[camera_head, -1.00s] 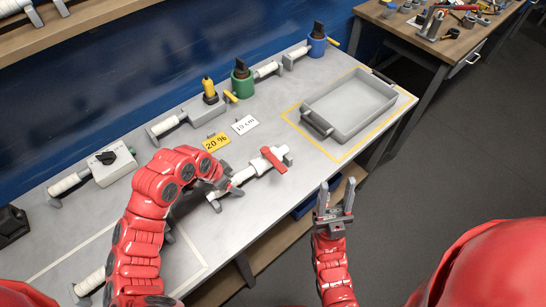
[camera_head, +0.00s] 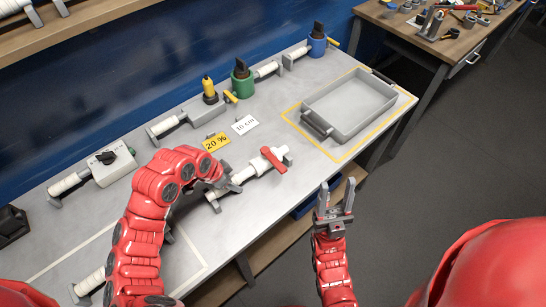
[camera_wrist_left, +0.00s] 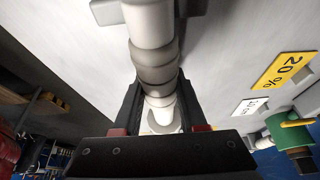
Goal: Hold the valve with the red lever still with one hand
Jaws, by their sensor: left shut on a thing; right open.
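The valve with the red lever (camera_head: 273,160) lies on the grey workbench, in line with a white pipe piece (camera_head: 222,196) that rests on a grey stand. My left gripper (camera_head: 236,180) is at the white tube to the left of the lever and is shut on it. In the left wrist view a white tube with a beige collar (camera_wrist_left: 155,72) runs between the two dark fingers (camera_wrist_left: 160,105). The red lever does not show there. My right gripper (camera_head: 335,200) is open and empty, in front of the bench edge, apart from the valve.
A grey tray (camera_head: 350,105) stands inside a yellow outline at the right. A yellow 20 % card (camera_head: 216,142) and a white card (camera_head: 245,125) lie behind the valve. Green (camera_head: 241,85) and blue (camera_head: 317,45) fittings stand along the back.

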